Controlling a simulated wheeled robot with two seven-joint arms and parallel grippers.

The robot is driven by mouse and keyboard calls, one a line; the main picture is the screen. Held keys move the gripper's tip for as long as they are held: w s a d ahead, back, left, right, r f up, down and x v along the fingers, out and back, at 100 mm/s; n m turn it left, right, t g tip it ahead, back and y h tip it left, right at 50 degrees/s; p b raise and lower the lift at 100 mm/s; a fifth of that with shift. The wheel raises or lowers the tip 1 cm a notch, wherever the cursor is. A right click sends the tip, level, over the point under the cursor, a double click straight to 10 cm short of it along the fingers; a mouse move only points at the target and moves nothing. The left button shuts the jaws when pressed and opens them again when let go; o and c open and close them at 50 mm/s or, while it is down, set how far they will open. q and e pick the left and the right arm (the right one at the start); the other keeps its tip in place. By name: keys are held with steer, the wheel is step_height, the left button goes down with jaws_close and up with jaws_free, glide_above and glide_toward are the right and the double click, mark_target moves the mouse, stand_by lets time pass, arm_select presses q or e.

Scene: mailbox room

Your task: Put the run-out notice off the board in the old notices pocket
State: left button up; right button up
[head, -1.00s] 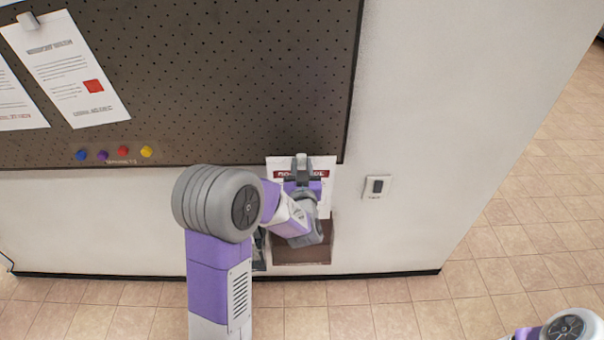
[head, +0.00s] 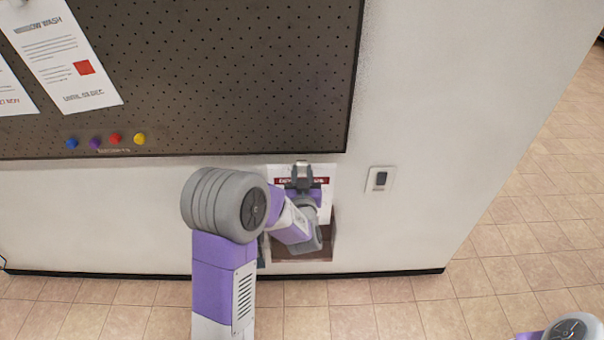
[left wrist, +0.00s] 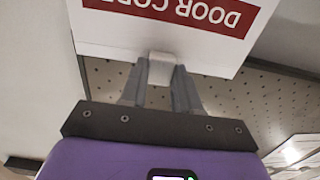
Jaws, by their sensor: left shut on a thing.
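The notice (head: 329,200) is a white sheet with a dark red band near its top. In the left wrist view the notice (left wrist: 110,32) shows part of the words "DOOR CODE" upside down. My left gripper (head: 301,176) is shut on its top edge, at a pale clip-like piece (left wrist: 160,68) between the fingers. The notice hangs upright below the board's lower edge, in front of the wall. A brown pocket (head: 327,248) is on the wall under it. My wrist hides the sheet's lower middle and much of the pocket, so I cannot tell whether the sheet is inside it.
The dark pegboard (head: 230,80) holds other notices, one with a red square (head: 55,55), at the upper left. Several coloured magnets (head: 115,139) sit along its lower edge. A switch (head: 380,179) is on the wall to the right.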

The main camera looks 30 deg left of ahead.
arm_select(q)
steer(key=shift+f+b, duration=1.3)
steer(key=shift+f, duration=1.65)
steer(key=o, duration=1.1)
steer(key=shift+c, duration=0.2)
steer(key=shift+d, duration=0.1)
steer(key=p+v, duration=0.1)
steer(key=v, duration=0.6)
steer(key=shift+s, duration=0.2)
steer(key=shift+d+f, duration=0.1)
steer(key=shift+d, duration=0.05)
